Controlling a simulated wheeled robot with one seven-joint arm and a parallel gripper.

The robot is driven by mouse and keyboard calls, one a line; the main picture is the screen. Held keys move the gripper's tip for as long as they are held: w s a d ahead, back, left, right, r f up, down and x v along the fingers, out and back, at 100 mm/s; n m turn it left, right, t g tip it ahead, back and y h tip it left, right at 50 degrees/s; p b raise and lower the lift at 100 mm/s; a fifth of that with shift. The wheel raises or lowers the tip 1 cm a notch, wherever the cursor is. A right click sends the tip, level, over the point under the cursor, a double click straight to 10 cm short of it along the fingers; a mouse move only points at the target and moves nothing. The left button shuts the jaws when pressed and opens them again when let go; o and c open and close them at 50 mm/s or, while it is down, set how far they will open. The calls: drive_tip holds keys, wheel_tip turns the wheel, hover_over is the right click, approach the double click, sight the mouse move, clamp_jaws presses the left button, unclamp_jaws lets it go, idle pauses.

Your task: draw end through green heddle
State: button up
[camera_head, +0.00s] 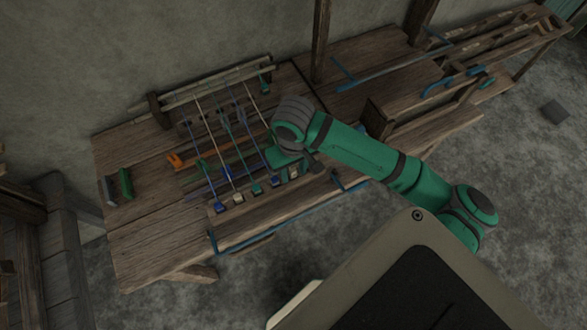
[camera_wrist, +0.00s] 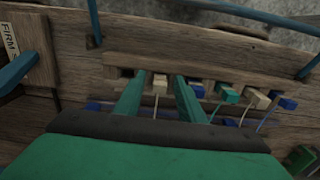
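My gripper (camera_wrist: 157,78) points down at the loom's front row of thread ends, its two green fingers apart. A cream end block (camera_wrist: 160,84) with a pale thread sits between the fingers in the wrist view, with gaps showing on both sides. In the head view this cream block (camera_head: 293,173) is the rightmost of the row, close to my gripper (camera_head: 287,163). Blue (camera_wrist: 197,89), teal (camera_wrist: 228,94), cream (camera_wrist: 256,98) and blue (camera_wrist: 285,103) blocks continue the row. Warp threads (camera_head: 210,130) run back through the heddle area; I cannot clearly pick out the green heddle.
An orange-ended bar (camera_head: 175,161) lies across the loom's left side. A green block (camera_head: 126,184) lies on the left tabletop. Blue rods (camera_head: 300,214) run along the front edge. A wooden box (camera_head: 378,117) and long loom parts stand to the right.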

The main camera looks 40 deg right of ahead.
wheel_tip(320, 180, up, 11)
idle(0.8)
drive_tip(key=shift+a+f, duration=0.1)
